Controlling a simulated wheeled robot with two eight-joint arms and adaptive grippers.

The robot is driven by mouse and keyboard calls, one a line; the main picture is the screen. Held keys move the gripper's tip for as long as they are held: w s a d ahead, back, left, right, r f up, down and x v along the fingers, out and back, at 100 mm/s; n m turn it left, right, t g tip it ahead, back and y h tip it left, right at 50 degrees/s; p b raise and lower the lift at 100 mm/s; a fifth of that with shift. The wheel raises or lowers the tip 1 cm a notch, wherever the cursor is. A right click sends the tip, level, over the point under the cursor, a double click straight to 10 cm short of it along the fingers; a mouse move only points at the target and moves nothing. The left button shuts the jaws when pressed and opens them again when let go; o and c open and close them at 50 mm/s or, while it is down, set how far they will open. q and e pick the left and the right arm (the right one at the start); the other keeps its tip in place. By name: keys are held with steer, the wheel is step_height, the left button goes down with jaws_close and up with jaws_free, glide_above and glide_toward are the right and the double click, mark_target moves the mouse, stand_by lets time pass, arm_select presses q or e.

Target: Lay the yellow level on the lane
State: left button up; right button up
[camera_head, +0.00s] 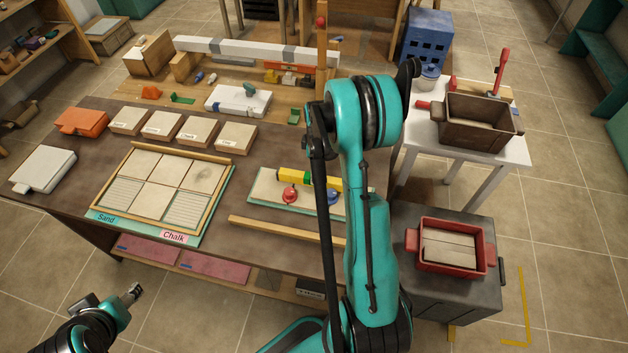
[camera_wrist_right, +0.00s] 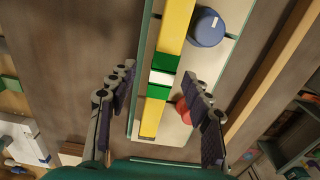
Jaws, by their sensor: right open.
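The yellow level (camera_head: 292,175), a long bar with a green and white middle, shows above a pale board with a green edge (camera_head: 264,190), perhaps the lane. It also shows in the right wrist view (camera_wrist_right: 176,28); I cannot tell whether it touches the board. A red round knob (camera_head: 289,194) and a blue one (camera_wrist_right: 207,27) are beside the level. My right gripper (camera_wrist_right: 162,82) is open, its fingers apart on both sides of the level; my arm hides it in the head view. My left gripper (camera_head: 132,292) is low at the left, away from the table.
A wooden strip (camera_head: 285,231) lies along the table's front edge. A framed panel tray (camera_head: 118,217) and several small pale boxes (camera_head: 165,125) are to the left. A white block (camera_head: 238,101) is behind. A red tray (camera_head: 489,262) sits on a dark cabinet at the right.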

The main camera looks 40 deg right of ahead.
steer(key=f, duration=0.2)
steer(key=a+f, duration=0.1)
steer(key=f, duration=0.1)
steer(key=shift+w, duration=0.25)
steer(key=shift+f, duration=0.4)
jaws_close()
steer(key=shift+r, duration=0.15)
